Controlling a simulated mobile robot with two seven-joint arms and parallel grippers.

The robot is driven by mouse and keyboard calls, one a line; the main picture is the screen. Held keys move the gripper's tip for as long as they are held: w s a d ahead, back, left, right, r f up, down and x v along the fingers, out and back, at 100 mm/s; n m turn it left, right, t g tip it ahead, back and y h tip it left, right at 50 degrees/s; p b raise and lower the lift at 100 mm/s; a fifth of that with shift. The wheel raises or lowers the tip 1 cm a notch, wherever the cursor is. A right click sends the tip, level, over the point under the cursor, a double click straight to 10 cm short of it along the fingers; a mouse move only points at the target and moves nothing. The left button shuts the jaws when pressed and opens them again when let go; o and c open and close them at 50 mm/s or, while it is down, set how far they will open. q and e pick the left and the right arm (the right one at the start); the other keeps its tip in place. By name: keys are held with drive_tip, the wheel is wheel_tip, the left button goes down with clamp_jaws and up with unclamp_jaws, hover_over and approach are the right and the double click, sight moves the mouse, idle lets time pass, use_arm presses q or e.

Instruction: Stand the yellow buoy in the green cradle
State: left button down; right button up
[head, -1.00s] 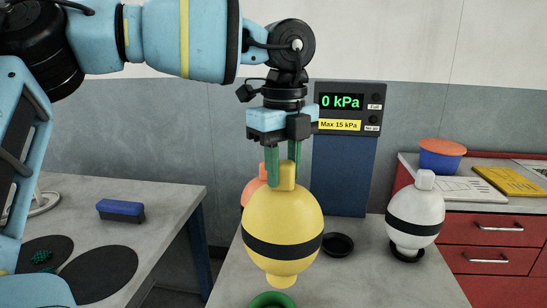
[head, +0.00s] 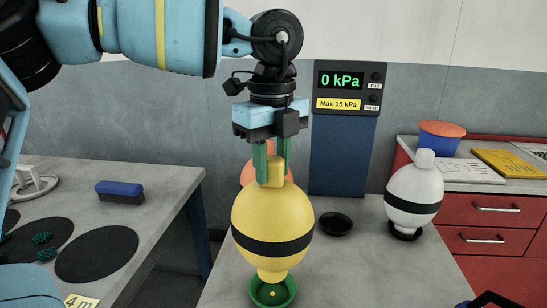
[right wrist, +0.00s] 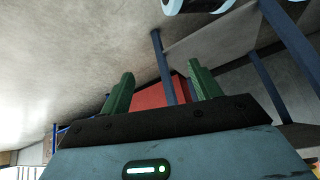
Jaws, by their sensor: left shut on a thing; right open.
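The yellow buoy (head: 272,211) is a round float with a black band, a knob on top and a narrow foot. It hangs upright in my left gripper (head: 271,170), whose green fingers are shut on the top knob. The green cradle (head: 290,297) is a round cup on the table directly below. The buoy's foot overlaps the cradle's far rim in the head view; I cannot tell whether they touch. A small yellow spot shows in the cradle. My right gripper (right wrist: 161,88) is open and empty in the right wrist view.
A white buoy (head: 414,194) stands in a black cradle at the right. An orange buoy (head: 249,175) is partly hidden behind the yellow one. An empty black cradle (head: 335,224) lies behind right. A pressure display (head: 345,90) stands at the back. A gap separates the left table (head: 155,215).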

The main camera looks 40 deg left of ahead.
use_arm(q)
wheel_tip(320, 180, down, 2)
drive_tip(key=shift+b, duration=0.45)
drive_tip(key=shift+f+b, duration=1.1)
drive_tip(key=shift+f, duration=0.65)
drive_tip(key=shift+f+b, duration=0.75)
drive_tip(key=c, duration=1)
unclamp_jaws()
drive_tip(key=shift+f, duration=0.1)
